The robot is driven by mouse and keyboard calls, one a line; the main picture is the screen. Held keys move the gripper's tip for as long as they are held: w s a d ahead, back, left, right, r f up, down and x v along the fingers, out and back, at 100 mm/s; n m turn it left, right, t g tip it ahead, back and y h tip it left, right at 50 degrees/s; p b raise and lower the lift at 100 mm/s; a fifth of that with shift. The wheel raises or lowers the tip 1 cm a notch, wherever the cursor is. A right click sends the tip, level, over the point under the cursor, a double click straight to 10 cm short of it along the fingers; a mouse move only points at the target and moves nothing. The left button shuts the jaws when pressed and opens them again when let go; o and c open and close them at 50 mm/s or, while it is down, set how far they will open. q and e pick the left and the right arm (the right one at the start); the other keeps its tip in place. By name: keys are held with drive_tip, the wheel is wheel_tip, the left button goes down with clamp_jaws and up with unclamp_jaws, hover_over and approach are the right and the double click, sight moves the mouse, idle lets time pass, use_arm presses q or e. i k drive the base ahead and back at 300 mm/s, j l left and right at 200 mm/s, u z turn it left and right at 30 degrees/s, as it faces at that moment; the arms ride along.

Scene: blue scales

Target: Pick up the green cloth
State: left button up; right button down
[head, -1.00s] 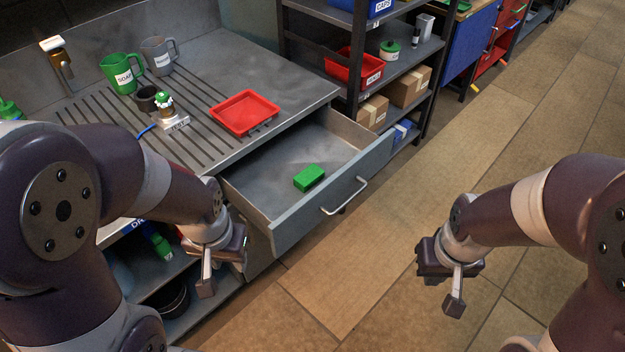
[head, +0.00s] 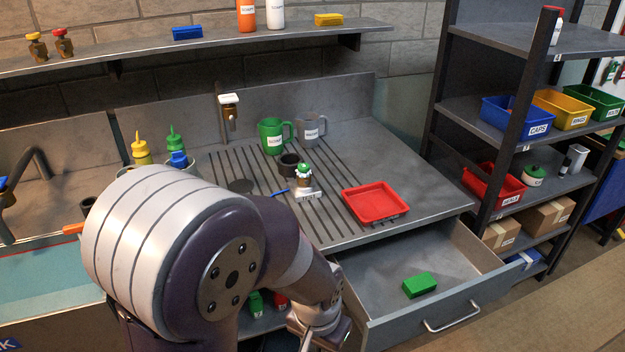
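The green cloth (head: 420,284) looks like a small folded green block. My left arm comes in across the front of the counter. My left gripper (head: 318,338) is at the bottom edge, left of the drawer and apart from the cloth. Its fingers are mostly cut off or hidden, so its opening does not show. My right gripper is out of view.
A red tray (head: 374,202) sits on the counter above the drawer. A shelf rack (head: 500,141) with bins is at right. The drawer's inside is otherwise clear.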

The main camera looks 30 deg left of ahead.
sight(421, 284)
drive_tip(key=i+j+z, duration=0.65)
drive_tip(key=i+j, duration=0.2)
